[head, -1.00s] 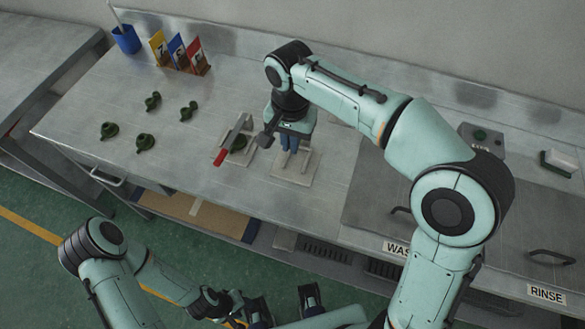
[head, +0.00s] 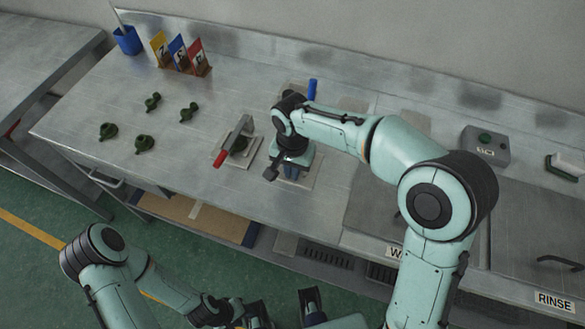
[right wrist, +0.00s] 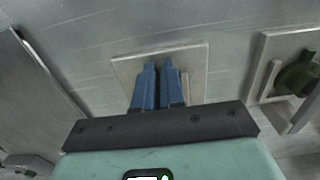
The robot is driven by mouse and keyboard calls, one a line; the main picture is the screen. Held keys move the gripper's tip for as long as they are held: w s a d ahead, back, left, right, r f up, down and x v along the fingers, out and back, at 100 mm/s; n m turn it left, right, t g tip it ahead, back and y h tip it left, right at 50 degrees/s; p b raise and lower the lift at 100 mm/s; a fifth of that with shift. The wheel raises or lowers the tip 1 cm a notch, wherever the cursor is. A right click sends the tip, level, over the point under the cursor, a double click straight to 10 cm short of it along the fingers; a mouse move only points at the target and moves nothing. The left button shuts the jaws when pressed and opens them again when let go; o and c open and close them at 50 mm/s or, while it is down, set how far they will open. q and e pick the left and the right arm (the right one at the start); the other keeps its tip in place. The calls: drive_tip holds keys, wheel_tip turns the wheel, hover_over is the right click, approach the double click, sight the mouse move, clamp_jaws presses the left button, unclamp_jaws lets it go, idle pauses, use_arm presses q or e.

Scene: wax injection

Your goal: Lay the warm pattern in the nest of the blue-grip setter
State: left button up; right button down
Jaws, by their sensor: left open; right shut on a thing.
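The blue-grip setter's pale base plate (head: 313,180) lies at the middle of the bench, and its blue grip (head: 312,90) shows behind my right arm. My right gripper (head: 291,172) points down over this plate, its blue fingers close together. In the right wrist view, the fingers (right wrist: 159,88) are in front of the plate (right wrist: 195,62). The gripper is shut on what I take to be the warm pattern; fingers and hand hide it and the nest. My left gripper (head: 285,309) is open and empty, low in front of the bench.
A red-grip setter (head: 222,157) holding a dark green pattern stands just left. Several green patterns (head: 144,143) lie further left. Numbered cards (head: 180,52) and a blue cup (head: 127,40) stand at the back left. A control box (head: 486,147) is at the right.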

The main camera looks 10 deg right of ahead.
drive_tip(key=shift+f, duration=0.1)
drive_tip(key=c, duration=1.7)
unclamp_jaws()
drive_tip(key=shift+f, duration=0.1)
drive_tip(key=shift+o, duration=0.9)
drive_tip(key=shift+r, duration=0.4)
wheel_tip(320, 180, up, 12)
drive_tip(key=p, duration=0.2)
drive_tip(key=shift+f, duration=0.15)
